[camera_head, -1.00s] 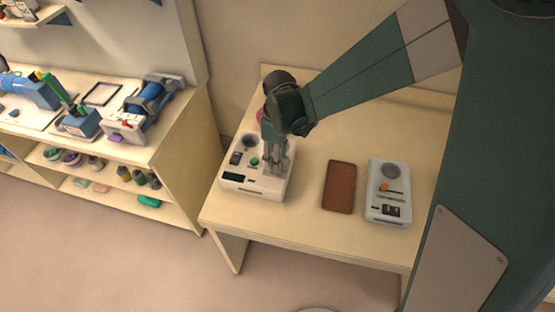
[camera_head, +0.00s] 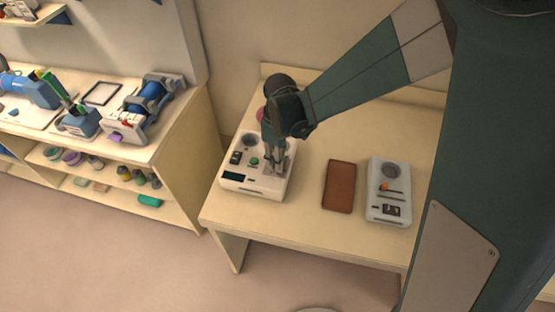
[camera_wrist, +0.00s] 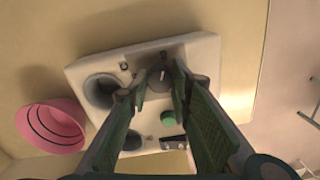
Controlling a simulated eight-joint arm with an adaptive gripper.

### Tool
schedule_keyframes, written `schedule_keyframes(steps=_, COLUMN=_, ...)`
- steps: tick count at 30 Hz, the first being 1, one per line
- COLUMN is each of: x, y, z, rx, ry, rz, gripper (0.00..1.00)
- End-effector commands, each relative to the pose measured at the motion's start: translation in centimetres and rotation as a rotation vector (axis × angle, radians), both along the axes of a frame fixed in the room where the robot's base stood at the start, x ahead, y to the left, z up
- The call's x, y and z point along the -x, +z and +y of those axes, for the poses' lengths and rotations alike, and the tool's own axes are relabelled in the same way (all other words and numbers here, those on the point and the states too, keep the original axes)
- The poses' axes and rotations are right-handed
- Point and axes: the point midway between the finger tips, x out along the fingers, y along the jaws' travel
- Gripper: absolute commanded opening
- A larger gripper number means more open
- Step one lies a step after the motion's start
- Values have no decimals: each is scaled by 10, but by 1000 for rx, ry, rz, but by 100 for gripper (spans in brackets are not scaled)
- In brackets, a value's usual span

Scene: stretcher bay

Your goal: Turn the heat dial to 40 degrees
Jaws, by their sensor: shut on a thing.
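A pale control unit (camera_head: 252,188) sits on the left part of the table and fills the middle of the wrist view (camera_wrist: 205,55). My gripper (camera_head: 275,168) points down over its right side. In the wrist view my gripper (camera_wrist: 161,80) has its fingertips on either side of a round dark grey dial (camera_wrist: 160,76), shut on it. A pale pointer mark shows on the dial. No degree marks or numbers can be read. The fingers hide part of the dial, and the head view does not show it clearly.
A green button (camera_wrist: 141,119) and a round dark well (camera_wrist: 102,90) are close to the fingers. A pink bowl (camera_wrist: 50,124) stands beside the unit. A brown mat (camera_head: 340,186) and a second pale device (camera_head: 374,209) lie to the right, with bare table between.

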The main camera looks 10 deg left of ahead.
Motion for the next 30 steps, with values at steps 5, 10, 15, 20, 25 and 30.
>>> schedule_keyframes(steps=5, x=0, y=-1, z=0, rx=0, ry=-70, rz=0, gripper=10)
schedule_keyframes(steps=10, x=0, y=0, z=0, rx=0, ry=-102, rz=0, gripper=10)
schedule_keyframes(steps=15, x=0, y=0, z=0, rx=-1, ry=-101, rz=0, gripper=10)
schedule_keyframes(steps=20, x=0, y=0, z=0, rx=-1, ry=-101, rz=0, gripper=37)
schedule_keyframes(steps=25, x=0, y=0, z=0, rx=-1, ry=-101, rz=0, gripper=37)
schedule_keyframes(steps=30, x=0, y=0, z=0, rx=-1, ry=-101, rz=0, gripper=37)
